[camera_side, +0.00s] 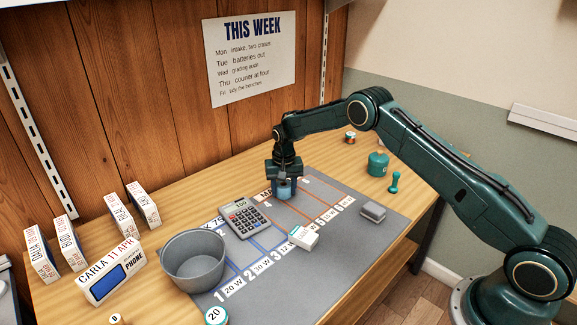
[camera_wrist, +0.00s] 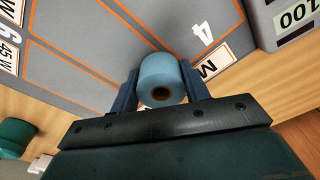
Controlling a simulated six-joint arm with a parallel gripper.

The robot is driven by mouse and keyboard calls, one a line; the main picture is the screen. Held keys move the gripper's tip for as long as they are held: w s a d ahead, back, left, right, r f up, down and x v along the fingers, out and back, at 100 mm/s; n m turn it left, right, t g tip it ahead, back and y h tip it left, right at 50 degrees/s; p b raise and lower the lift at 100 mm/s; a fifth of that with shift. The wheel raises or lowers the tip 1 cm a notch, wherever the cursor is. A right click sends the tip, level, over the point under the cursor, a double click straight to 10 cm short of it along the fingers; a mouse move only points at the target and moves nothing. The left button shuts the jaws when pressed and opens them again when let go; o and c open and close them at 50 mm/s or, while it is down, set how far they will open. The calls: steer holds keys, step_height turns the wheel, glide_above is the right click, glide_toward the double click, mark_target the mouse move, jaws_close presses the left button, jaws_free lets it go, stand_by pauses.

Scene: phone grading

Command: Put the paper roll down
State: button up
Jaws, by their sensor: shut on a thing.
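The paper roll is a light blue cylinder with a dark hole in its brown core. In the wrist view the paper roll (camera_wrist: 161,77) sits between the two blue fingers of my gripper (camera_wrist: 160,88), which is shut on it. In the side view my gripper (camera_side: 284,180) points down over the back part of the grey mat (camera_side: 345,230), and the paper roll (camera_side: 284,192) shows just below it, upright. I cannot tell whether its bottom touches the mat. In the wrist view it is near the mat's number 4 label (camera_wrist: 203,31).
A calculator (camera_side: 243,218) lies left of the roll, and a grey bucket (camera_side: 194,262) stands at the front left. A white box (camera_side: 303,237) and a grey block (camera_side: 373,212) are on the mat. A green canister (camera_side: 378,163) stands behind right. Orange-lined cells right of the roll look clear.

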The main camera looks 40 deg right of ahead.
mark_target(284, 186)
steer(key=shift+f, duration=0.1)
steer(key=o, duration=1)
step_height(284, 186, up, 12)
steer(key=shift+s+a, duration=0.3)
steer(key=shift+s, duration=0.05)
steer(key=shift+r, duration=0.2)
stand_by(0.4)
